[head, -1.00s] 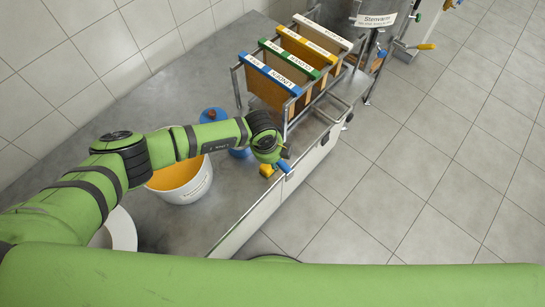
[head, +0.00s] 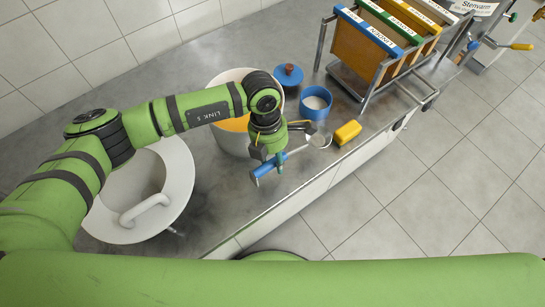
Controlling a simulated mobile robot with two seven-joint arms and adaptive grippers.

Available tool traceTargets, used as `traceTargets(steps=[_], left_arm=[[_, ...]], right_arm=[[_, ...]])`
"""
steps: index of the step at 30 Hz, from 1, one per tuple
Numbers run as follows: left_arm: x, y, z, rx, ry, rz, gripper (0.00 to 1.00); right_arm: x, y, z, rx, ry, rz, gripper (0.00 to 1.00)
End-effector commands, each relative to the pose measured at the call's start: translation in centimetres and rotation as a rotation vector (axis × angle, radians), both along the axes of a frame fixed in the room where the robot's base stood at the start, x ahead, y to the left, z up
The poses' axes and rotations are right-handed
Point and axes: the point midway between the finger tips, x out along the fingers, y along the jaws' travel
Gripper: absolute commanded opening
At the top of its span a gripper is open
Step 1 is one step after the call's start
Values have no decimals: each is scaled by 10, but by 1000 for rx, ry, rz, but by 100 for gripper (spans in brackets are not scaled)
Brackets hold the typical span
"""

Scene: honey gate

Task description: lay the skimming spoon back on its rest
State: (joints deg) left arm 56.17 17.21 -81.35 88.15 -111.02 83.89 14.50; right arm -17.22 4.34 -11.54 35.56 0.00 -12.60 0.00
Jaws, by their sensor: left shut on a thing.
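My left gripper (head: 270,153) is shut on the skimming spoon, above the front edge of the grey bench. The spoon's blue handle (head: 266,168) shows just below the fingers, and its thin shaft runs right to a small round metal bowl (head: 320,140). The spoon is held between the honey bucket and a yellow block (head: 347,132). The fingertips are partly hidden by the wrist. I cannot make out the spoon's rest with certainty. My right gripper is not in view; only a green arm crosses the bottom.
A white bucket of honey (head: 226,79) stands behind the left wrist. A frame rack (head: 374,72) is at the upper right. A white round vessel (head: 180,185) is at the left. Bare bench (head: 215,205) lies between.

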Motion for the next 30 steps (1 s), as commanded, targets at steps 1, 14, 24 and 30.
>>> traceTargets(steps=[1,14,24,30], left_arm=[[0,0,0,-1,-1,-6,0],[0,1,-1,-2,1,-3,0],[-1,1,-35,-1,2,-2,0],[-1,1,-55,-2,1,-3,0]], right_arm=[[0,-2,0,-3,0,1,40],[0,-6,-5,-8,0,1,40],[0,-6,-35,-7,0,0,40],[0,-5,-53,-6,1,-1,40]])
